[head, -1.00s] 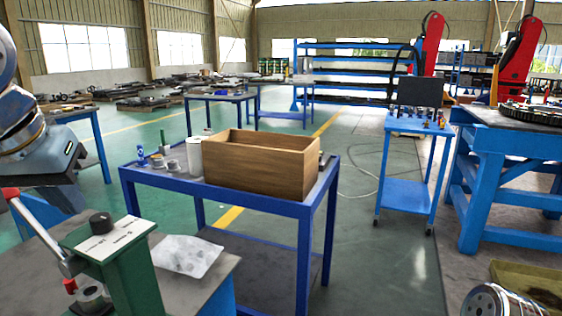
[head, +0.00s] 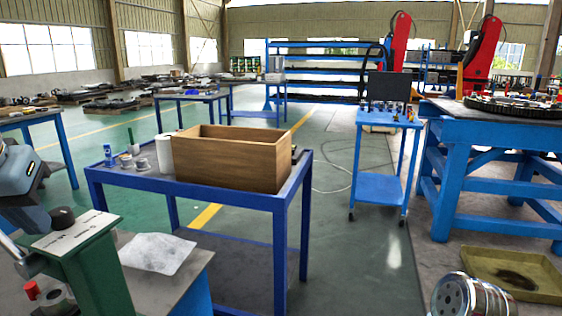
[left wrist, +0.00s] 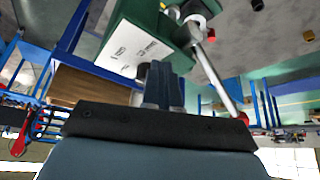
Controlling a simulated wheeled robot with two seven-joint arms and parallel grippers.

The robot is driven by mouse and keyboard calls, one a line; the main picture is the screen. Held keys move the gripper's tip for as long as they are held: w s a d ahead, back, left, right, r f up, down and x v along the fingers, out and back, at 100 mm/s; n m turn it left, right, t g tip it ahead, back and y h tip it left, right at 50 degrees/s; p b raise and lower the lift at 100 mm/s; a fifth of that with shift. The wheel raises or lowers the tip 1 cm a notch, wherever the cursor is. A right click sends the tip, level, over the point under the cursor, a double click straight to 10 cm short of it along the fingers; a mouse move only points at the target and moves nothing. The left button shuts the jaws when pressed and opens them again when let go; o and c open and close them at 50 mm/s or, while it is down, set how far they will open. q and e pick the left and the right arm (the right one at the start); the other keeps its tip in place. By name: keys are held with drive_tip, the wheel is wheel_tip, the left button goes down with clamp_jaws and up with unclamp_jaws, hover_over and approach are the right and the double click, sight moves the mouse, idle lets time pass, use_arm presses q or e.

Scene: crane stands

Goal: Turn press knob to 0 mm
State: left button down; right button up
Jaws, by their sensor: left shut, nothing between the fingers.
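The press is a green upright frame (head: 85,255) at the lower left of the head view, with a white label plate on top. Its black knob (head: 62,217) stands on the top near the label. In the left wrist view the green head (left wrist: 178,32) and white label show close up, and part of the dark knob (left wrist: 142,71) shows right beside my fingers. My left gripper (left wrist: 172,62) is shut and empty, its fingertips close to the knob; contact cannot be told. In the head view only part of my left arm shows, at the left edge. My right gripper is out of view.
A silver lever (left wrist: 222,80) with a red end slants beside the press. A white sheet (head: 157,253) lies on the press table. A blue table (head: 282,195) with a wooden box (head: 232,158) stands behind. Green floor is open beyond.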

use_arm(q)
drive_tip(key=shift+d+r, duration=0.2)
drive_tip(key=shift+d, duration=0.05)
drive_tip(key=shift+d+p, duration=0.25)
drive_tip(key=shift+p, duration=0.15)
drive_tip(key=shift+w+d+p, duration=0.2)
drive_tip(key=shift+d+p, duration=0.1)
drive_tip(key=shift+d, duration=0.05)
drive_tip(key=shift+f, duration=0.15)
drive_tip(key=shift+s+d, duration=0.15)
drive_tip(key=shift+s, duration=0.25)
wheel_tip(320, 180, up, 6)
drive_tip(key=shift+f+p, duration=0.2)
drive_tip(key=shift+p, duration=0.3)
drive_tip(key=shift+r, duration=0.2)
